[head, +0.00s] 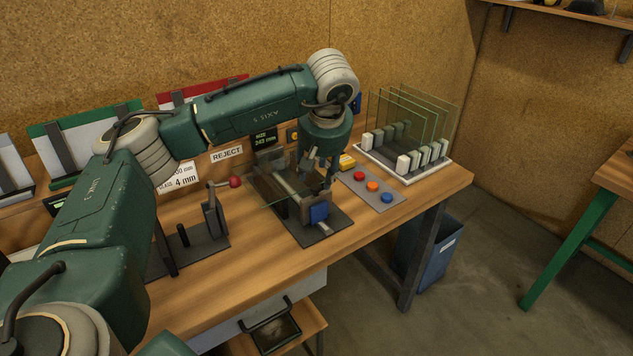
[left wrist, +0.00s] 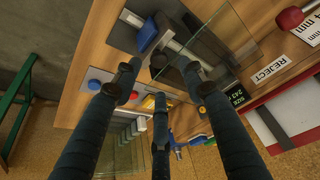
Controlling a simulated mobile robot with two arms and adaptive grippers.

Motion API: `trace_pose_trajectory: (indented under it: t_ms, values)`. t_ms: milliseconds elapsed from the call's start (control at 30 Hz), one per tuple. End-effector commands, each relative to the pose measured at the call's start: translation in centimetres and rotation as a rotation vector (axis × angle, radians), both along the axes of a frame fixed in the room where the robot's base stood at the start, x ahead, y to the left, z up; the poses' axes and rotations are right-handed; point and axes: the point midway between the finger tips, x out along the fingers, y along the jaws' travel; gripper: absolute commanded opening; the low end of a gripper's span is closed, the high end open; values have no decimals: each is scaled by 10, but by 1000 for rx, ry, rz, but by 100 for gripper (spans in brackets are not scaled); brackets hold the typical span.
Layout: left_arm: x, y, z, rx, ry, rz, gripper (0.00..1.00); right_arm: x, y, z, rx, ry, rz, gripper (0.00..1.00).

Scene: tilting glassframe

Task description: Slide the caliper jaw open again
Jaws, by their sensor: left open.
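The caliper stands on a dark base plate (head: 325,234) near the front of the workbench. Its jaw with a blue block (head: 318,212) is at the near end of a pale metal rail; the blue block (left wrist: 146,37) also shows in the left wrist view. A clear glass pane (left wrist: 228,32) lies across the caliper's far part. My left gripper (head: 322,178) points down over the caliper, just behind the blue block. In the left wrist view its dark fingers (left wrist: 160,88) are spread and hold nothing. I cannot tell whether a finger touches the jaw. My right gripper is not in view.
A button panel (head: 372,190) with red, orange and blue buttons is right of the caliper. Behind it, a white rack (head: 440,170) holds several upright glass panes. A dark fixture with a red-knobbed lever (head: 235,182) stands left. A blue bin (head: 437,255) is below the bench.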

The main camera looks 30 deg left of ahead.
Motion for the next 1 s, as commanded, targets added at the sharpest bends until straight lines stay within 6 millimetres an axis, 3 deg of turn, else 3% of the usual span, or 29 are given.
trace_pose_trajectory:
  t_ms: [300, 667, 700, 900, 1000]
  values:
    - [12, 12, -43, 0, 2, -1, 41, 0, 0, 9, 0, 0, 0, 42]
    - [15, 14, -50, 0, -1, 0, 41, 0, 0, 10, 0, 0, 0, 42]
    - [15, 14, -50, 0, -1, -1, 39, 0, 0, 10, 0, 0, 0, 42]
    - [15, 14, -49, 0, -1, 0, 0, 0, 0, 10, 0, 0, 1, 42]
    - [15, 14, -49, 0, -3, -1, 0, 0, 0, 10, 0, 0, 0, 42]
